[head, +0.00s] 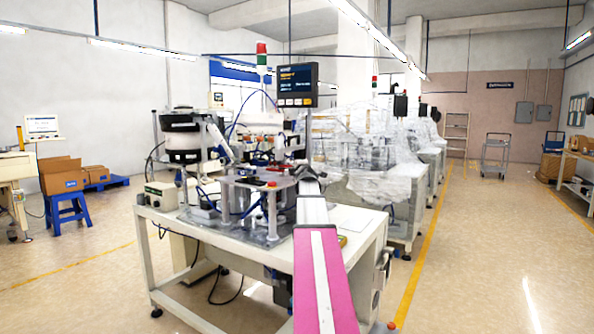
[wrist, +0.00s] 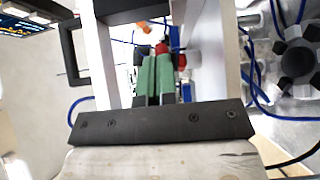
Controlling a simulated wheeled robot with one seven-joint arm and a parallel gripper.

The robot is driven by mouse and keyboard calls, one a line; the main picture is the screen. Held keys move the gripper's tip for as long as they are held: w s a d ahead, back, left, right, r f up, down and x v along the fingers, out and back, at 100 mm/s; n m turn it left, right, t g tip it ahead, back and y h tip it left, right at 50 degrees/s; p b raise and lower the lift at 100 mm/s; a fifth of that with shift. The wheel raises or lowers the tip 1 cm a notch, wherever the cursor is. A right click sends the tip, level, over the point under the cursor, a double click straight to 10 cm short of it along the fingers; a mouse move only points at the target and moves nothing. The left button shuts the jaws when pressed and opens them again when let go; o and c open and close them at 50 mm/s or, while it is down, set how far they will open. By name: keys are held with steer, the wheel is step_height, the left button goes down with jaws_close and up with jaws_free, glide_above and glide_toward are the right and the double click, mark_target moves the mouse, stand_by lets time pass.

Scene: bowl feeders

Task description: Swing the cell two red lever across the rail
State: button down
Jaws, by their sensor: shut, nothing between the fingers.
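My gripper (wrist: 155,72) shows in the wrist view with its two green-padded fingers close together and nothing between them. A small red part (wrist: 162,48), probably the red lever's end, shows just beyond the fingertips. I cannot tell whether they touch it. In the head view my arm reaches over the front machine, and its end hides part of the machine's top. A small red part (head: 272,184) shows on that machine's top plate, left of my arm. The rail and the lever's full length cannot be made out.
The front machine's white table (head: 170,222) carries a bowl feeder (head: 182,130) and a control box (head: 161,195). A dark screen (head: 297,85) stands above it. Plastic-wrapped machines (head: 365,140) stand behind to the right.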

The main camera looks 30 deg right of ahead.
steer(key=shift+w+d, duration=0.4)
steer(key=shift+d, duration=0.45)
steer(key=shift+w+d, duration=0.9)
steer(key=shift+d, duration=0.25)
